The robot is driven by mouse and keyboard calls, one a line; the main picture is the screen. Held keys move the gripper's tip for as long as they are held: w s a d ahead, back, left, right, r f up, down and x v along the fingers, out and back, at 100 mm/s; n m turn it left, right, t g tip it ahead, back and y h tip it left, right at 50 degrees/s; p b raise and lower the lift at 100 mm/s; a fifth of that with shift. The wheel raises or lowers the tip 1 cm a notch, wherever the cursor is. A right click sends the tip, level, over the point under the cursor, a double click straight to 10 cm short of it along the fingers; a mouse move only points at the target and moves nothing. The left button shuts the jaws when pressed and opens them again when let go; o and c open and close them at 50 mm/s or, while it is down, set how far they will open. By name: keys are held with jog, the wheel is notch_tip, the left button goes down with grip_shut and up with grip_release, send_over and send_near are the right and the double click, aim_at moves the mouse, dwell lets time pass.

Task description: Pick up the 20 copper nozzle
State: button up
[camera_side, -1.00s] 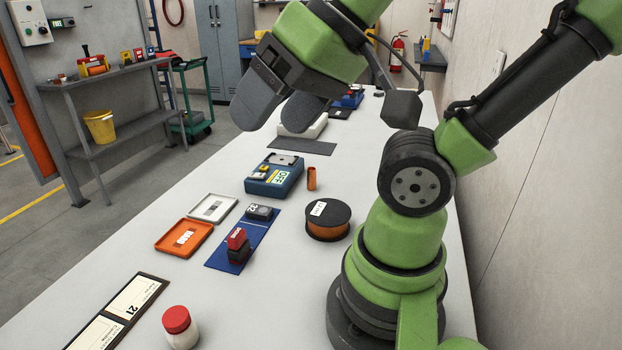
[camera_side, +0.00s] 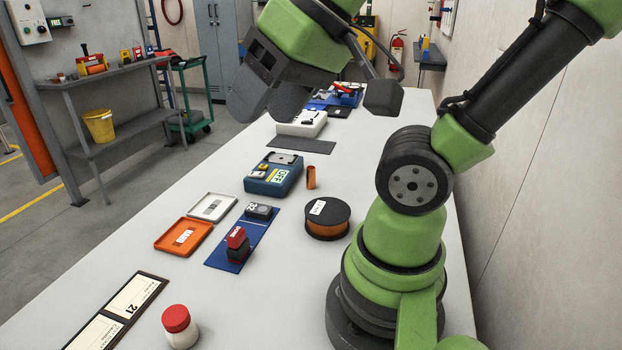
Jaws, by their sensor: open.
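A small copper-coloured cylinder (camera_side: 311,177) stands upright on the table, just right of a blue box with a label (camera_side: 273,179). It may be the nozzle, but no number can be read on it. My gripper (camera_side: 267,108) is open, with its two dark fingers high in the picture, above and to the left of the cylinder. Nothing shows between the fingers. The gripper is apart from everything on the table.
A wire spool (camera_side: 327,219) stands in front of the cylinder. A blue mat (camera_side: 222,257) bears a red-and-black block (camera_side: 237,245) and a dark block (camera_side: 259,212). Orange (camera_side: 163,249) and white (camera_side: 229,221) trays lie left. A red-capped bottle (camera_side: 178,322) stands at the front.

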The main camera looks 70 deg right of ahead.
jog(key=w+d+n+g+h, duration=0.1)
jog(key=w+d+g+h, duration=0.1)
jog(key=w+d, duration=0.6)
jog(key=n+g, duration=0.4)
jog(key=g, duration=0.1)
send_over(311, 167)
jog(key=a, duration=0.1)
jog(key=f, duration=2)
jog(key=shift+s+a+f, duration=0.15)
jog(key=shift+s+f, duration=0.05)
jog(key=f, duration=0.4)
jog(key=shift+s+d+f, duration=0.15)
jog(key=shift+d+f, duration=0.1)
jog(key=shift+f, duration=0.05)
jog(key=shift+w+d+f, duration=0.1)
jog(key=shift+f, duration=0.9)
jog(key=shift+w+d+f, duration=0.1)
jog(key=shift+w+f, duration=0.05)
jog(key=shift+f, duration=0.8)
jog(key=shift+w+d+f, duration=0.1)
jog(key=shift+f, duration=0.9)
jog(key=c, duration=1)
